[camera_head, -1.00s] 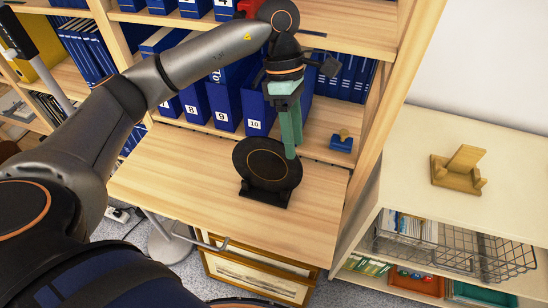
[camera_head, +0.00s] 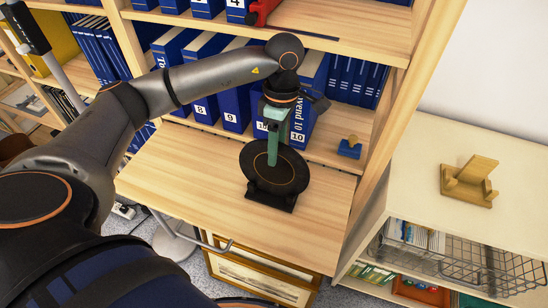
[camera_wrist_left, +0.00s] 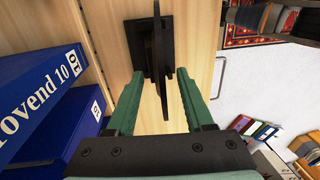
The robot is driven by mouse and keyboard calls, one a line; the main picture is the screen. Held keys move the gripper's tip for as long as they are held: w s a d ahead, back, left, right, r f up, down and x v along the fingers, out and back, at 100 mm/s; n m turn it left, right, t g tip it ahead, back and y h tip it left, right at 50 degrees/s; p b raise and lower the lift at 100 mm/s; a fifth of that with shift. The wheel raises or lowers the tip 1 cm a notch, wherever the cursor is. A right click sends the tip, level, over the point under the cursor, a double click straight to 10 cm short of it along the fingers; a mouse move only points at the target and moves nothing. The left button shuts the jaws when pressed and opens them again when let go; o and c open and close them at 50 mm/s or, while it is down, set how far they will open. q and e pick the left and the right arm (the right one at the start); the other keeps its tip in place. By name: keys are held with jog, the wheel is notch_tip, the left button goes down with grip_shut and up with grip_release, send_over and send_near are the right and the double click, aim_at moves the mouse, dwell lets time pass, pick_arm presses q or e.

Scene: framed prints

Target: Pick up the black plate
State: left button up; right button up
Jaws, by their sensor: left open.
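The black plate (camera_head: 292,172) is a round dark disc with a thin orange ring, leaning nearly upright in a black stand (camera_head: 270,198) on the wooden shelf. My left gripper (camera_head: 272,158) points down at the plate, its green fingers overlapping the plate's upper part in the head view. In the left wrist view the plate (camera_wrist_left: 187,98) shows nearly edge-on between the open fingers of the left gripper (camera_wrist_left: 160,78), closer to the right finger. The stand (camera_wrist_left: 135,45) lies beyond the fingertips. My right gripper is not in view.
Blue binders (camera_head: 235,105) stand behind the plate, close to my left gripper. A small blue item with a wooden knob (camera_head: 350,147) lies to the right. A wooden holder (camera_head: 470,182) is on the cabinet at right. The shelf board left of the plate is clear.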

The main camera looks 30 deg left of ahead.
aim_at(274, 169)
pick_arm(q)
jog(key=shift+s+f, duration=0.2)
jog(key=shift+f, duration=1.2)
jog(key=shift+d, duration=0.1)
jog(key=shift+c, duration=0.4)
grip_shut()
